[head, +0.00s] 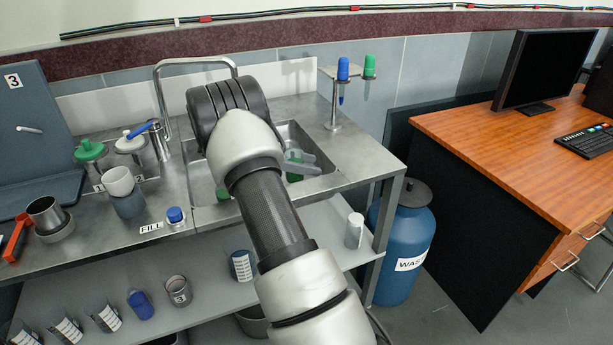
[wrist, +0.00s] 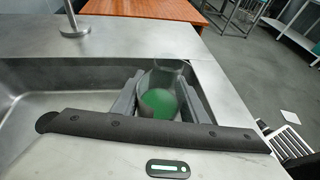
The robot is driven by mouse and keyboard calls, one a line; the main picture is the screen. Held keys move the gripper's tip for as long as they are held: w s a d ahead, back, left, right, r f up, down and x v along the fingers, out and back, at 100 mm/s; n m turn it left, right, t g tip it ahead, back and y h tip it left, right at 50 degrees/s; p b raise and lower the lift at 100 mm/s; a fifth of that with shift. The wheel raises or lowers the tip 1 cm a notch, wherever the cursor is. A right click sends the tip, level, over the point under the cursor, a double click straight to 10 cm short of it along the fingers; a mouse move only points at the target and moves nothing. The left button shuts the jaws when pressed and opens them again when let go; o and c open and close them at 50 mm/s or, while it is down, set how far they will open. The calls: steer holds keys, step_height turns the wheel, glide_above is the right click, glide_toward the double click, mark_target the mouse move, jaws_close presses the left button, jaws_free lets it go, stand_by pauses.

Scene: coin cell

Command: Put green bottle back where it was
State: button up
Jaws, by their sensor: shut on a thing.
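My gripper (head: 301,165) is over the right part of the sink (head: 325,185), partly hidden behind my arm. It is shut on a green bottle (head: 292,172), of which only a small part shows here. In the wrist view, my gripper (wrist: 158,103) has a finger on each side of the green bottle (wrist: 158,104), which looks like a clear grey cylinder with green inside. I cannot tell whether the bottle touches the sink. A small metal stand (head: 331,110) behind the sink holds a blue piece (head: 343,68) and a green piece (head: 369,66).
A tall faucet (head: 160,95) rises at the sink's back left. A blue waste drum (head: 405,245) and wooden desk (head: 500,130) are to the right.

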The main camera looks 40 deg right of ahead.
steer(key=shift+f, duration=1.6)
steer(key=shift+f+b, duration=0.2)
steer(key=shift+b, duration=0.1)
steer(key=o, duration=1.2)
